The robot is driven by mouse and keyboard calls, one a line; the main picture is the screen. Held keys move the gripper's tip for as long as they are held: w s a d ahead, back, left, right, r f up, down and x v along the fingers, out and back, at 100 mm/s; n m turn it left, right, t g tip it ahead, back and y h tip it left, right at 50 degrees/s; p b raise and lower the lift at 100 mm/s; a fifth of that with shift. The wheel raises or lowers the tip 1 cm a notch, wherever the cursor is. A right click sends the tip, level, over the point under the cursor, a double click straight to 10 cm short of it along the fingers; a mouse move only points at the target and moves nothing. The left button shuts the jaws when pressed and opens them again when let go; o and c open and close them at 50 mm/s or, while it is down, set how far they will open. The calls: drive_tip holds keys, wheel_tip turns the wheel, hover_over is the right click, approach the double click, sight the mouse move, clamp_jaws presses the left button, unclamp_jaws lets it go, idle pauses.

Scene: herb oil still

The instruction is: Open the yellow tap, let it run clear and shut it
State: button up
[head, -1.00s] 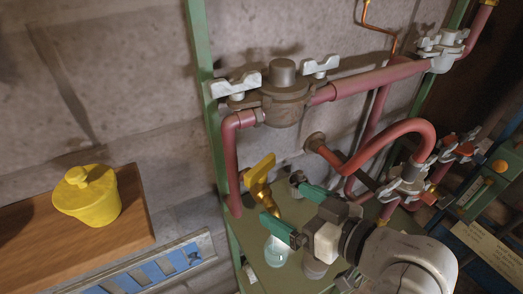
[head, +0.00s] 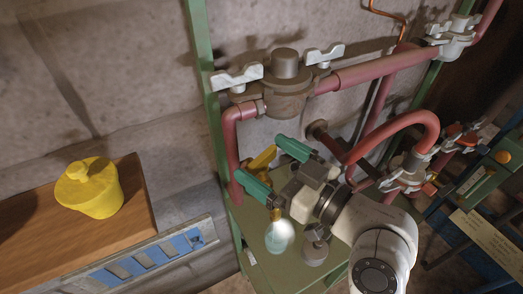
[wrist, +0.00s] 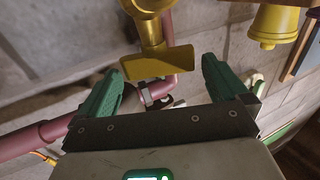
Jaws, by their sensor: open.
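The yellow tap (head: 262,158) is on the pipework at the left of the green frame, partly hidden behind my gripper in the head view. In the wrist view its flat yellow handle (wrist: 160,63) lies between and just beyond my open fingers, with clear space on both sides. My gripper (head: 272,166) is open, its green fingertips on either side of the tap handle in the head view. In the wrist view my gripper (wrist: 165,85) holds nothing. I cannot tell whether either finger touches the handle. A glass flask (head: 279,237) stands below on the green shelf.
A yellow lidded pot (head: 90,190) stands on a wooden board (head: 135,215) at the left. Red pipes (head: 385,73) with pale wing-nut clamps run above and to the right of my gripper. A grey stoppered vessel (head: 315,248) stands beside the flask.

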drive_tip(key=shift+x, duration=0.95)
drive_tip(key=c, duration=0.8)
drive_tip(key=shift+w+d+f+m+t+h+p, duration=0.1)
drive_tip(key=shift+f+m+t+h+p, duration=0.05)
drive_tip(key=shift+m+t+h+p, duration=2.1)
drive_tip(key=shift+c, duration=0.2)
drive_tip(key=shift+t+h, duration=0.25)
drive_tip(key=shift+h, duration=0.3)
drive_tip(key=o, duration=0.8)
drive_tip(key=shift+o, duration=0.2)
